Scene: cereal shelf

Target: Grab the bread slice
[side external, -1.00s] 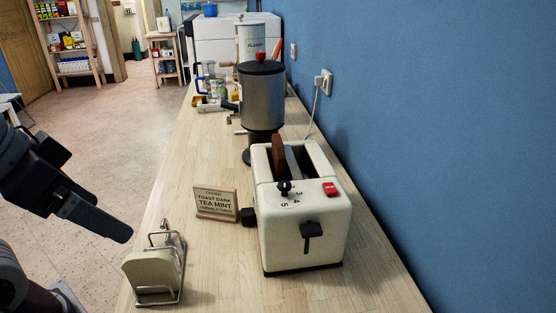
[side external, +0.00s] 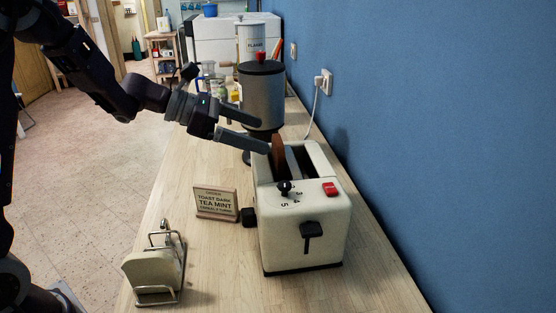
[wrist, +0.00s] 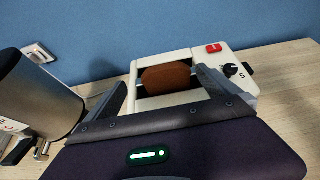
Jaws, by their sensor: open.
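A brown bread slice (side external: 278,153) stands upright in the left slot of the white toaster (side external: 330,240), its top sticking out. In the wrist view the slice (wrist: 166,79) shows between my fingertips, over the toaster's slots (wrist: 190,58). My gripper (side external: 252,130) is open and empty, reaching in from the left. Its fingers are apart, with the nearer one close to the slice's left side. In the wrist view my gripper (wrist: 165,95) has one finger on each side of the slice. Whether a finger touches it I cannot tell. The slice's lower part is hidden in the slot.
A grey cylindrical machine (side external: 262,95) stands just behind the toaster, close to my gripper. A small order sign (side external: 215,203) and a wire rack with a pale slice (side external: 152,275) are on the counter. The blue wall is on the right.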

